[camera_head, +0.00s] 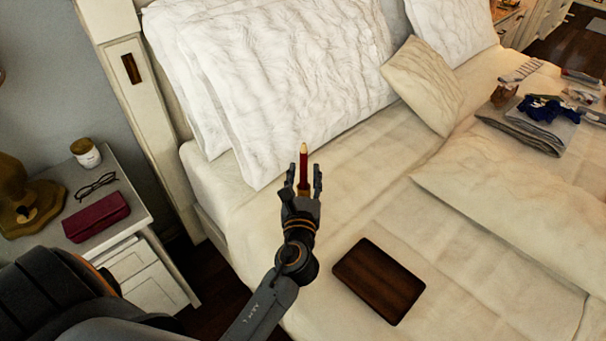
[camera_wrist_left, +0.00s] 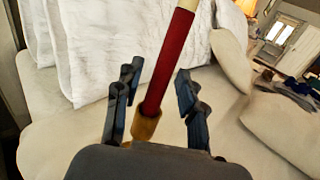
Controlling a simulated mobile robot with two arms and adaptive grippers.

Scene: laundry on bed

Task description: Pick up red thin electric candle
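The red thin electric candle (camera_head: 304,172) has a pale tip and a gold base. It stands out between the fingers of my left gripper (camera_head: 304,182), over the near edge of the bed. In the left wrist view the candle (camera_wrist_left: 170,62) runs up through the middle, its gold base close to the palm. The fingers of my left gripper (camera_wrist_left: 158,95) are on both sides of it, with a visible gap on each side. The gripper is open around the candle. What the base rests on is hidden. My right gripper is not in view.
The bed (camera_head: 350,190) has white pillows (camera_head: 270,70) behind the gripper and a dark brown tablet-like object (camera_head: 379,281) to its right. Folded clothes (camera_head: 535,125) lie at the far right. A nightstand (camera_head: 140,205) at left bears glasses (camera_head: 96,185), a maroon case (camera_head: 97,217) and a jar candle (camera_head: 86,154).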

